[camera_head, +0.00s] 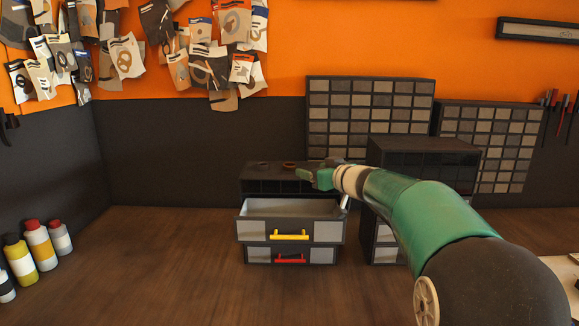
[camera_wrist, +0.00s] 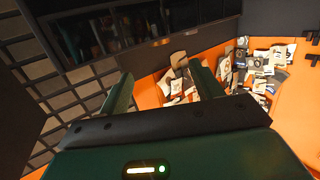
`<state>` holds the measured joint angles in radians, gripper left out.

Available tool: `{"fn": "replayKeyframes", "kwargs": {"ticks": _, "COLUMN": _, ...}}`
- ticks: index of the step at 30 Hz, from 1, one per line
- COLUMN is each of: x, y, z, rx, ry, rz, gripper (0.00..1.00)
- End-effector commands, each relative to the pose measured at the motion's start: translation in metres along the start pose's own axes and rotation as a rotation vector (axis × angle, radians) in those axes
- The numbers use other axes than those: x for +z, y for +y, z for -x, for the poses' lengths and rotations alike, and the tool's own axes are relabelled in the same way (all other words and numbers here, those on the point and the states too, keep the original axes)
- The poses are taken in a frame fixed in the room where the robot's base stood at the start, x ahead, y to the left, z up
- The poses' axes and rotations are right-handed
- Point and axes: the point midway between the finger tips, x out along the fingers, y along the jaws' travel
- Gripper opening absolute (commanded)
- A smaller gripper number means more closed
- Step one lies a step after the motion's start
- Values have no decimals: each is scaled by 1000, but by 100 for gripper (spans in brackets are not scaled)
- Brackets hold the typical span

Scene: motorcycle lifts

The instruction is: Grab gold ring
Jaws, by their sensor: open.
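A small copper-gold ring (camera_head: 290,165) lies on top of the dark small-drawer cabinet (camera_head: 260,171) in the head view. In the wrist view a small orange-brown shape, probably the same ring (camera_wrist: 160,42), shows at the cabinet's edge beyond the fingers. My green gripper (camera_head: 304,176) is just right of the ring in the head view, close to the cabinet top. In the wrist view my gripper (camera_wrist: 160,74) has its two fingers apart with nothing between them. I cannot tell the exact gap to the ring.
Below, an upper drawer (camera_head: 290,232) with a yellow handle stands open; the drawer with a red handle (camera_head: 290,257) is under it. A taller dark cabinet (camera_head: 424,150) stands to the right, near my arm. Bottles (camera_head: 40,245) stand at left. The wooden bench (camera_head: 160,270) is mostly clear.

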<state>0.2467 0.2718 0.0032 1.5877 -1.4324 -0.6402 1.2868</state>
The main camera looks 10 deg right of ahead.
Motion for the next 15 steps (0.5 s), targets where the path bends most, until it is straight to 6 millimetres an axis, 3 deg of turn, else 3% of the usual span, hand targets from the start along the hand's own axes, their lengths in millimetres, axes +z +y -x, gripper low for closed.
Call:
{"fn": "replayKeyframes", "kwargs": {"ticks": 6, "x": 3, "y": -1, "z": -42, "rx": -1, "ry": -2, "rz": -1, "gripper": 65}}
{"fn": "replayKeyframes", "kwargs": {"ticks": 15, "x": 2, "y": -1, "z": -69, "rx": 3, "ry": -1, "rz": -1, "gripper": 65}}
